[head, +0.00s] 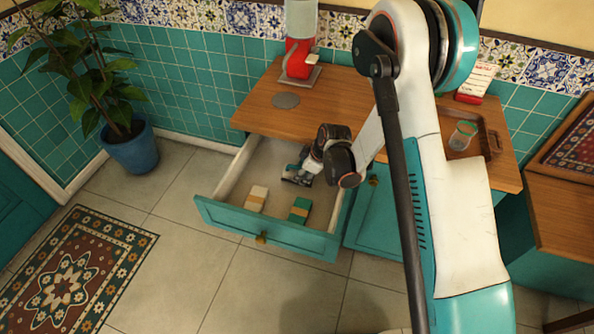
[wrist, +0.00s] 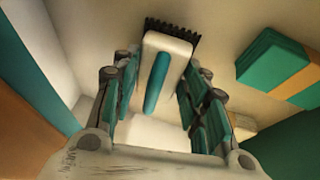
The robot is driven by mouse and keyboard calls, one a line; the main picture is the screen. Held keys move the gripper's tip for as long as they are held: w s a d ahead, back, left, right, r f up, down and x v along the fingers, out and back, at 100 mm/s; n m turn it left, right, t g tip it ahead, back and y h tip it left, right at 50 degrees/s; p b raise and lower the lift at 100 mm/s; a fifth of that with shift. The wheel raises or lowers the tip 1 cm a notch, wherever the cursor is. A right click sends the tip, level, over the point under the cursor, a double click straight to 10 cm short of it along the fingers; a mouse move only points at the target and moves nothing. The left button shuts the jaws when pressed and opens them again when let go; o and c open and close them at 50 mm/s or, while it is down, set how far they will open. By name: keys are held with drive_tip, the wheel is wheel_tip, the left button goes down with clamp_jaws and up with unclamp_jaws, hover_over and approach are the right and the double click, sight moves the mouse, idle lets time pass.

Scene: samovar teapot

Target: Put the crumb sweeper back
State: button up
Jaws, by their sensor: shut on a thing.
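The crumb sweeper (wrist: 160,68) is white with a teal stripe and dark bristles at one end. My gripper (wrist: 158,95) has its two padded fingers on either side of it and is shut on it. In the head view my gripper (head: 298,174) is inside the open teal drawer (head: 290,241), towards its back. The sweeper is hard to make out there. In the wrist view the bristles point to the top, over the pale drawer floor. I cannot tell whether the sweeper touches the floor.
A cream block with a tan band (head: 256,198) and a green block with a tan band (head: 299,210) lie near the drawer front. The wooden counter (head: 340,105) above holds a red and grey machine (head: 299,50), a grey disc (head: 286,100) and a tray with a glass jar (head: 462,135).

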sight(297, 169)
drive_tip(key=shift+w+a+f+b, duration=0.15)
drive_tip(key=shift+w+a+b, duration=0.3)
drive_tip(key=shift+w+a, duration=0.7)
drive_tip(key=shift+s+f+b, duration=0.1)
drive_tip(key=shift+f+b, duration=0.3)
drive_tip(key=shift+f, duration=0.15)
drive_tip(key=shift+d, duration=0.1)
drive_tip(key=o, duration=1.3)
drive_tip(key=shift+r, duration=0.1)
